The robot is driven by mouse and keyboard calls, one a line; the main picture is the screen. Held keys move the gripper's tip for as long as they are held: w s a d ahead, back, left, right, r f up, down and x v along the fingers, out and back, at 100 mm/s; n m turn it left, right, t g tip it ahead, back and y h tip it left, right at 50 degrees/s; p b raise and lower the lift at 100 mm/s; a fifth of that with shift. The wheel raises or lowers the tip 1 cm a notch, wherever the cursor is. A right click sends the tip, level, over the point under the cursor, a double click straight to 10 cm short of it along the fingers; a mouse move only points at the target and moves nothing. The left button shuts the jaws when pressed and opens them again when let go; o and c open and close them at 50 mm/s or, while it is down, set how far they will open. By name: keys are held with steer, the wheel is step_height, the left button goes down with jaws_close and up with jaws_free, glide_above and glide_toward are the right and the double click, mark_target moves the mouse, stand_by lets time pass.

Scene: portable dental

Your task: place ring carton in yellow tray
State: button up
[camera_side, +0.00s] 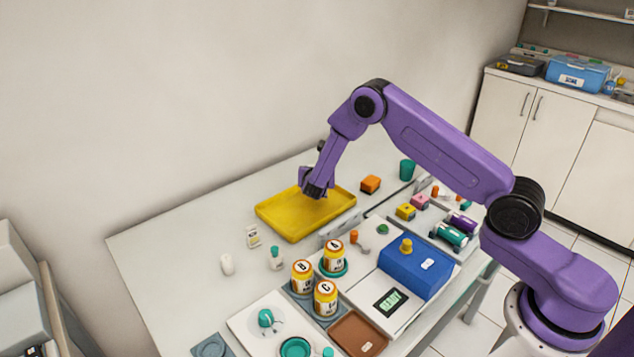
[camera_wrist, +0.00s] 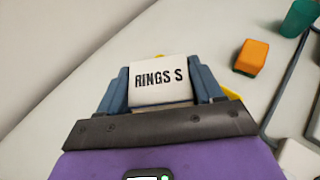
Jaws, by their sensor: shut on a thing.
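The ring carton (camera_wrist: 160,90), a white box marked "RINGS S", sits between the two blue fingers of my gripper (camera_wrist: 160,76) in the wrist view. My gripper is shut on it. In the side view my gripper (camera_side: 314,190) points down over the back right part of the yellow tray (camera_side: 283,226). The carton is hidden by my gripper in that view, so I cannot tell whether it touches the tray floor. Only small yellow slivers of the tray (camera_wrist: 232,92) show past my gripper in the wrist view.
An orange box (camera_side: 370,184) and a teal cup (camera_side: 407,169) stand right of the tray. Small bottles (camera_side: 253,237) stand in front of it. Labelled jars (camera_side: 326,297) and a blue box (camera_side: 415,271) stand nearer. The table's left part is clear.

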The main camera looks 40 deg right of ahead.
steer(key=shift+w+f, duration=0.2)
steer(key=shift+f, duration=0.1)
steer(key=shift+w+f, duration=0.1)
steer(key=shift+f, duration=1.45)
steer(key=shift+f, duration=0.1)
steer(key=o, duration=1.1)
steer(key=shift+c, duration=0.2)
